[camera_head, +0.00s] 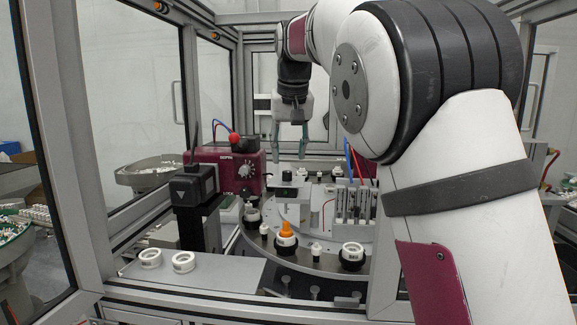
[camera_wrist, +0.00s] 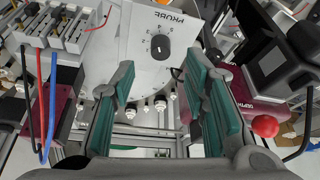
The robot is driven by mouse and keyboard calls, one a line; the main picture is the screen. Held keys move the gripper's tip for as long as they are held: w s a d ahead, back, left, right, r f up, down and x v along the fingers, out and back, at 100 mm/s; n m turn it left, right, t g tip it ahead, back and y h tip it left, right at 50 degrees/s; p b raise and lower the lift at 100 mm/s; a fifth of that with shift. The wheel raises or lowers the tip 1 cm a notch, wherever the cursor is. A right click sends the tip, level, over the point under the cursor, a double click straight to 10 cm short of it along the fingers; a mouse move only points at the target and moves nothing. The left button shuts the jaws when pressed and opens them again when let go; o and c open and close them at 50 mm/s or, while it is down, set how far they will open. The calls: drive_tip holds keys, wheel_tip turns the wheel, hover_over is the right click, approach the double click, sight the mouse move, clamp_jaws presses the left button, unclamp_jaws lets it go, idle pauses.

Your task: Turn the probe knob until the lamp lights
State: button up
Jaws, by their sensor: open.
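The probe knob (camera_wrist: 160,47) is a round black dial on a light grey panel (camera_wrist: 139,66), whose lettering appears upside down in the wrist view. My gripper (camera_wrist: 163,78) is open, with green-padded fingers spread to either side below the knob in that view. Nothing is between the fingers and they do not touch the knob. In the head view my gripper (camera_head: 290,142) points down above the middle of the round table. I cannot make out the knob's face in the head view. I cannot identify a lit lamp in either view.
A maroon box (camera_head: 225,172) marked DEPTH, with a red ball (camera_head: 234,138) near its top, stands left of my gripper. A rack with red and blue wires (camera_head: 352,200) stands to the right. An orange-topped part (camera_head: 286,235) and white rings (camera_head: 183,262) sit in front.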

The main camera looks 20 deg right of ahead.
sight(287, 171)
drive_tip(key=shift+p+x, duration=0.4)
drive_tip(key=shift+x, duration=2.35)
drive_tip(key=shift+c, duration=0.5)
clamp_jaws()
